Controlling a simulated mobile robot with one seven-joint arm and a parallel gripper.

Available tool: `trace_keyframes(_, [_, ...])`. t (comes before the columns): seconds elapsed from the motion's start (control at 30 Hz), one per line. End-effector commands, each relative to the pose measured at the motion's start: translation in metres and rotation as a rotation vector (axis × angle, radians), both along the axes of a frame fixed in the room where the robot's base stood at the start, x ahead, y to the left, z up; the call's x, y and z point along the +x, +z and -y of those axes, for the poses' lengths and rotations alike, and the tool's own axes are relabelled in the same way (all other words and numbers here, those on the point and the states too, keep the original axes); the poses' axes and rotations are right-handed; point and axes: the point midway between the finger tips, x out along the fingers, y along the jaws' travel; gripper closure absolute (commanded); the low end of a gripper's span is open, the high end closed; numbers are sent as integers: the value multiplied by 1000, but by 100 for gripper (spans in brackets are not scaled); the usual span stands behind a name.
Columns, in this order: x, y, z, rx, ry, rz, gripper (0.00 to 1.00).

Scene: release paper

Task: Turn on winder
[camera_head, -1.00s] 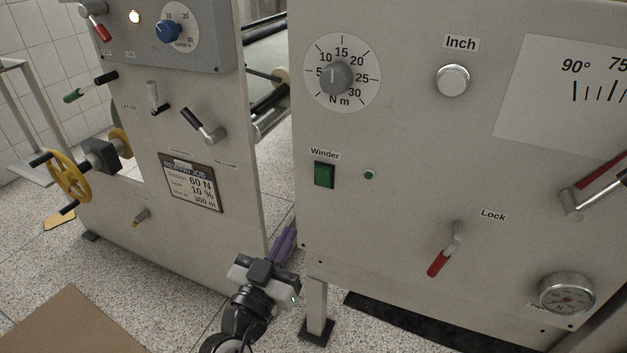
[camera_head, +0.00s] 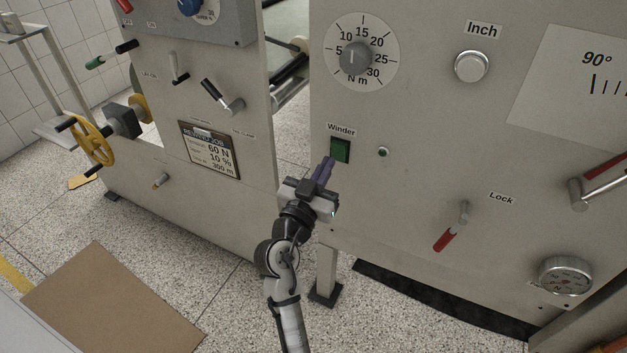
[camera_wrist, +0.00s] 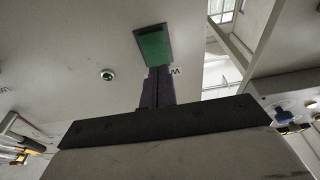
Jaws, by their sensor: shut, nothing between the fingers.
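The green winder switch (camera_head: 340,150) is a rectangular rocker on the grey panel, under the "Winder" label (camera_head: 341,129). A small round green indicator (camera_head: 383,152) sits to its right and looks unlit. My gripper (camera_head: 327,163) is shut and empty, its purple fingers just below and left of the switch in the head view. In the wrist view the fingertips (camera_wrist: 158,72) point at the switch (camera_wrist: 153,46) and overlap its near edge. I cannot tell whether they touch it. The indicator also shows in the wrist view (camera_wrist: 107,75).
A torque dial (camera_head: 356,57) is above the switch, and the Inch button (camera_head: 471,66) is up to the right. The red Lock lever (camera_head: 446,238) is lower right. A second panel with levers and a yellow handwheel (camera_head: 92,142) stands to the left.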

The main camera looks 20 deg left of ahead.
Motion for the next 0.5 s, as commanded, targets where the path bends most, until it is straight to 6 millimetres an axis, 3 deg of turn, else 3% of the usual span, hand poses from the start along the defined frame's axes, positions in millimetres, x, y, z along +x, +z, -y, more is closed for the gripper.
trace_keyframes(0.2, [24,7,1,0,0,-1,100])
trace_keyframes(0.5, [28,6,1,1,0,0,100])
